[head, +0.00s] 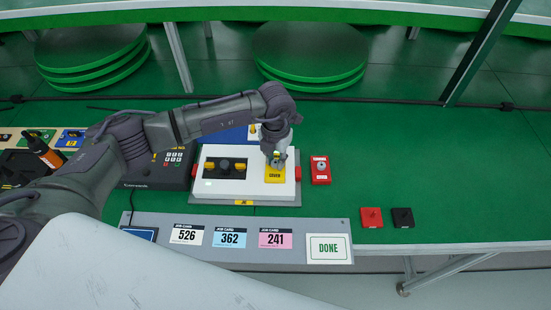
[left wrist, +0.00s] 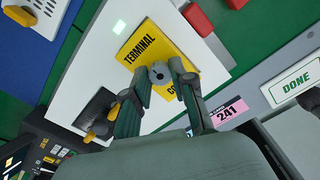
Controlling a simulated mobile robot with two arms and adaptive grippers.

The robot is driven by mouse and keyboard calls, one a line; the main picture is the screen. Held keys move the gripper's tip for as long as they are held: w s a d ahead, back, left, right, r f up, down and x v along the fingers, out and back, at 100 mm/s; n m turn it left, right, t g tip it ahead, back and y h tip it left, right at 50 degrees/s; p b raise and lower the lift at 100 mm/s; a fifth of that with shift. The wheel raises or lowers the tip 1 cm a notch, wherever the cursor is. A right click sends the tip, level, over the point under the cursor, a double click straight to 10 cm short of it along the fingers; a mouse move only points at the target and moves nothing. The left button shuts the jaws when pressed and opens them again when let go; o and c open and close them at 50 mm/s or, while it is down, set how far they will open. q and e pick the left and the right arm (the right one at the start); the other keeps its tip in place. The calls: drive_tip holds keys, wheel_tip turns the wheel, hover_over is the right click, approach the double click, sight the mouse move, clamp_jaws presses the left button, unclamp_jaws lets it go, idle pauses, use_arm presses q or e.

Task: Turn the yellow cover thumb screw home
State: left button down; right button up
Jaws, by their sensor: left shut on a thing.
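The yellow cover (head: 275,177) lies on the right part of a white box (head: 232,189). In the left wrist view the yellow cover (left wrist: 150,47) shows the word TERMINAL, with its other lettering partly hidden by my fingers. A grey thumb screw (left wrist: 158,72) stands on the cover between my fingertips. My left gripper (head: 278,160) reaches down over the cover from above and is shut on the thumb screw. The screw's lower part and thread are hidden.
A red box (head: 320,171) stands close right of the white box. A dark keypad unit (head: 160,170) stands left. Job cards, including a pink one (head: 276,238), and a DONE pad (head: 328,248) lie in front. Red (head: 372,217) and black (head: 403,217) pieces lie right. The green table's far right is clear.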

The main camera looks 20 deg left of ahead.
use_arm(q)
drive_tip(key=shift+f+m+b, duration=0.2)
drive_tip(key=shift+m+b, duration=0.8)
drive_tip(key=shift+b, duration=0.1)
drive_tip(key=m+b, duration=0.6)
drive_tip(key=shift+r+m+b, duration=0.15)
drive_tip(key=shift+m+b, duration=1.35)
drive_tip(key=shift+m, duration=0.2)
drive_tip(key=c, duration=0.9)
unclamp_jaws()
drive_tip(key=shift+c, duration=0.2)
drive_tip(key=shift+r, duration=0.15)
